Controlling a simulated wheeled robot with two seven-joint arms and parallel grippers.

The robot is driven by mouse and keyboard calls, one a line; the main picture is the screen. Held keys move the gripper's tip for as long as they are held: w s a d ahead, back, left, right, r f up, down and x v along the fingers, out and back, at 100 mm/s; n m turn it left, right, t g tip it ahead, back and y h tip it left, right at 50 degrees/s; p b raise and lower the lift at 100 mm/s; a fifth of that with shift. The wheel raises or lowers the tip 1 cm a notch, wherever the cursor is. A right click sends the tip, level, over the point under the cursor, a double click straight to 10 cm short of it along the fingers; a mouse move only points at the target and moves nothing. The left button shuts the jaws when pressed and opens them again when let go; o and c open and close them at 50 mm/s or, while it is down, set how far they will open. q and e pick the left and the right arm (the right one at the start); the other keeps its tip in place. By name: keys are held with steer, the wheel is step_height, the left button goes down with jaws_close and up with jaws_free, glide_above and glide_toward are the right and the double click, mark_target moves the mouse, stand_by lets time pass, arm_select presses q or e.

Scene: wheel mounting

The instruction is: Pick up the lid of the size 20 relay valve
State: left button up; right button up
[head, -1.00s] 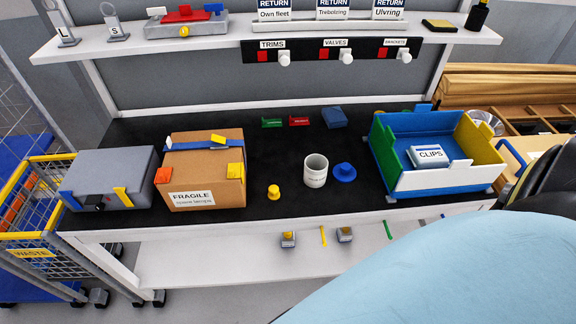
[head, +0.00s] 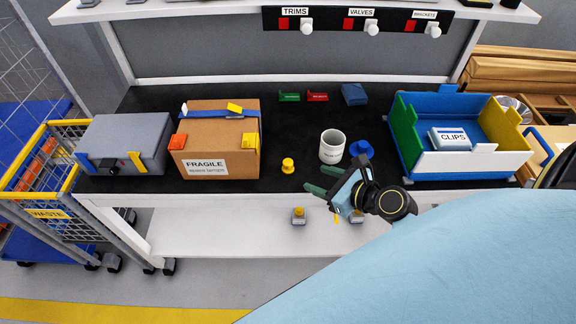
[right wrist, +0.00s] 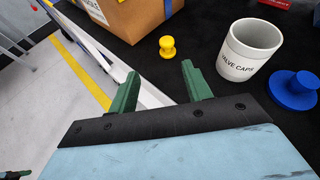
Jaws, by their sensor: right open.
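A small yellow knobbed cap (head: 288,166) stands on the black bench top near its front edge; it also shows in the right wrist view (right wrist: 167,47). A wider blue knobbed cap (head: 361,149) lies to the right, beside a white cup (head: 332,146) whose label reads "VALVE CAPS" in the right wrist view (right wrist: 250,50). I cannot read any size on either cap. My right gripper (head: 318,179) is open and empty at the bench's front edge, apart from the yellow cap. Its green fingers (right wrist: 160,72) point toward that cap.
A cardboard box (head: 217,145) marked "FRAGILE" and a grey case (head: 125,144) stand at left. A blue, green, yellow and white bin (head: 470,165) stands at right, with a "CLIPS" box inside.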

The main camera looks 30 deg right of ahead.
mark_target(289, 162)
steer(key=shift+m, duration=0.7)
steer(key=x, duration=0.2)
steer(key=b+x, duration=0.1)
steer(key=x, duration=0.2)
steer(key=d+x, duration=0.1)
steer(key=x, duration=0.2)
steer(key=shift+w+r, duration=0.15)
steer(key=shift+w, duration=0.15)
steer(key=b+x, duration=0.2)
steer(key=x, duration=0.2)
steer(key=shift+w, duration=0.55)
steer(key=c, duration=1)
arm_select(q)
steer(key=f, duration=0.1)
steer(key=a+f, duration=0.1)
steer(key=f, duration=0.1)
steer(key=shift+s, duration=0.2)
